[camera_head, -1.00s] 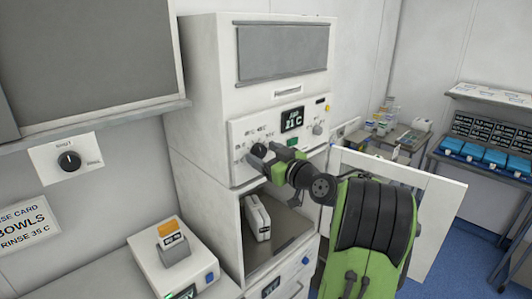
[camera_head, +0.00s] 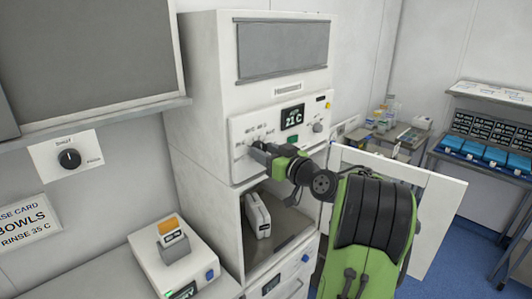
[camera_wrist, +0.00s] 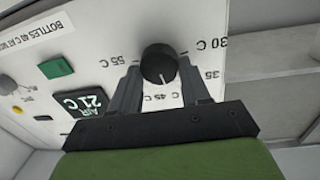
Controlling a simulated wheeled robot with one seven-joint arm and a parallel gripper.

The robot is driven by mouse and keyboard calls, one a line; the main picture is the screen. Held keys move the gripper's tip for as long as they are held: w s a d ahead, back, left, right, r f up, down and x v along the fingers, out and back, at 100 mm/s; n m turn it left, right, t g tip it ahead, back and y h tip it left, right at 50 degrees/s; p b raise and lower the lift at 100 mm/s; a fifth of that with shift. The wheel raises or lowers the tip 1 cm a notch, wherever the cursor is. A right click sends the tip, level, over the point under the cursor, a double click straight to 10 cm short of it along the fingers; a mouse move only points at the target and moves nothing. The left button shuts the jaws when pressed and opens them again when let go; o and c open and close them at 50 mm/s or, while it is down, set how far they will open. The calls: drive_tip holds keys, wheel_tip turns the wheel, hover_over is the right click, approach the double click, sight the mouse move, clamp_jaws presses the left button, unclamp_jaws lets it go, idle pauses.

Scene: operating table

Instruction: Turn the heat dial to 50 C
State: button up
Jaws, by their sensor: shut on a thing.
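The heat dial (camera_wrist: 159,64) is a round black knob on the white cabinet panel, seen in the wrist view. Its white pointer mark faces down in that view, roughly towards the 45 C label. The 55 C, 30 C and 35 labels also show; the 50 C and 40 C labels are covered or cut by the fingers. My gripper (camera_wrist: 160,76) is shut on the dial, one finger on each side. In the head view my gripper (camera_head: 258,149) hides most of the dial. A display (camera_head: 292,117) beside it reads 21 C.
A green button (camera_wrist: 56,67) and a grey knob (camera_head: 318,127) share the panel. Below is an open compartment (camera_head: 284,240) holding a white-grey item (camera_head: 258,214). An open white door (camera_head: 440,215) stands right of my arm. Another black knob (camera_head: 69,159) is on the left wall.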

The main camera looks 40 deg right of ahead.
drive_tip(key=m, duration=0.3)
drive_tip(key=shift+d+m+p, duration=0.1)
drive_tip(key=shift+m+p, duration=0.2)
drive_tip(key=shift+p, duration=0.1)
drive_tip(key=m+p, duration=0.1)
drive_tip(key=m, duration=0.2)
drive_tip(key=shift+r+y, duration=0.1)
drive_tip(key=shift+y, duration=0.2)
drive_tip(key=m+p, duration=0.2)
drive_tip(key=m, duration=0.2)
drive_tip(key=shift+d+g+p, duration=0.15)
drive_tip(key=shift+g+p, duration=0.15)
drive_tip(key=shift+p, duration=0.1)
drive_tip(key=shift+m+y+p, duration=0.4)
drive_tip(key=shift+m+p, duration=0.15)
drive_tip(key=shift+m, duration=0.75)
drive_tip(key=shift+f, duration=0.2)
drive_tip(key=o, duration=1.1)
drive_tip(key=shift+c, duration=0.2)
drive_tip(key=shift+s, duration=0.1)
